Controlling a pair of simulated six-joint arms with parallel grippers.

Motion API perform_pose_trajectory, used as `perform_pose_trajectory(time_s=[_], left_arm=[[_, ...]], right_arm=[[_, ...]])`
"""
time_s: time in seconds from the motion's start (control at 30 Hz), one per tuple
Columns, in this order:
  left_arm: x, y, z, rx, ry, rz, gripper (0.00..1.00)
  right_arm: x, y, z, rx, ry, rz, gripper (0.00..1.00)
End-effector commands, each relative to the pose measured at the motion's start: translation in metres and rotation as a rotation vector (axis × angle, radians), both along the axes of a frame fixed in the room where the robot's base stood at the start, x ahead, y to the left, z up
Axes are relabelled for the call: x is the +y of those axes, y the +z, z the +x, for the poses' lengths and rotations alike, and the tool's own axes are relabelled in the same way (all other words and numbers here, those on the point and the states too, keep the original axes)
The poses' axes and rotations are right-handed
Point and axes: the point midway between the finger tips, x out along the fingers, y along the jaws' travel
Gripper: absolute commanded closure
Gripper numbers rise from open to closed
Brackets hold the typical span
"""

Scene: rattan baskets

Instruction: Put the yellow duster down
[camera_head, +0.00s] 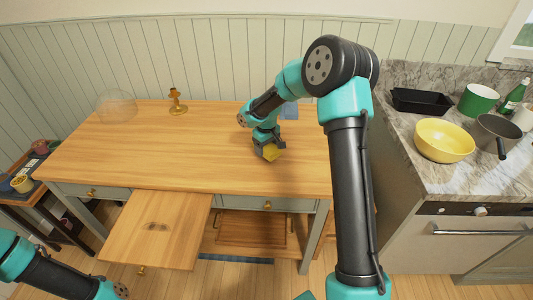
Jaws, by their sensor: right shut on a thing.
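The yellow duster (271,153) is a small yellow block at the right part of the wooden table (130,150). My right gripper (266,147) is shut on it from above. The duster is at or just above the table top; I cannot tell whether it touches. The gripper hides part of the duster. My left arm shows at the lower left, but its gripper is outside the picture.
A brass figure (177,101) and a clear dome (117,106) stand at the table's back. A wooden board or drawer (157,228) juts out in front. A counter at right holds a yellow bowl (444,140) and a pan (496,135). The table's middle is clear.

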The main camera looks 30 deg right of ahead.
Motion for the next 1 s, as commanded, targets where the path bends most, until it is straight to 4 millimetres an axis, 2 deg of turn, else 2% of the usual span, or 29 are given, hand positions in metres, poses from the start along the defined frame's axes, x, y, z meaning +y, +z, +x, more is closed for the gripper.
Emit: perform_pose_trajectory(time_s=[0.07,0.3,0.8,0.83,1.0], left_arm=[[0.000,0.000,0.000,0.000,0.000,0.000,0.47],[0.000,0.000,0.000,0.000,0.000,0.000,0.47],[0.000,0.000,0.000,0.000,0.000,0.000,0.47],[0.000,0.000,0.000,0.000,0.000,0.000,0.47],[0.000,0.000,0.000,0.000,0.000,0.000,0.47]], right_arm=[[-0.003,-0.003,0.004,0.002,-0.001,0.000,0.54],[-0.002,-0.034,0.003,0.002,0.001,0.001,0.54],[-0.002,-0.040,0.003,0.000,0.000,0.000,0.54],[-0.002,-0.040,0.004,0.000,0.000,0.000,0.29],[-0.002,-0.041,0.003,0.001,0.000,0.001,0.13]])
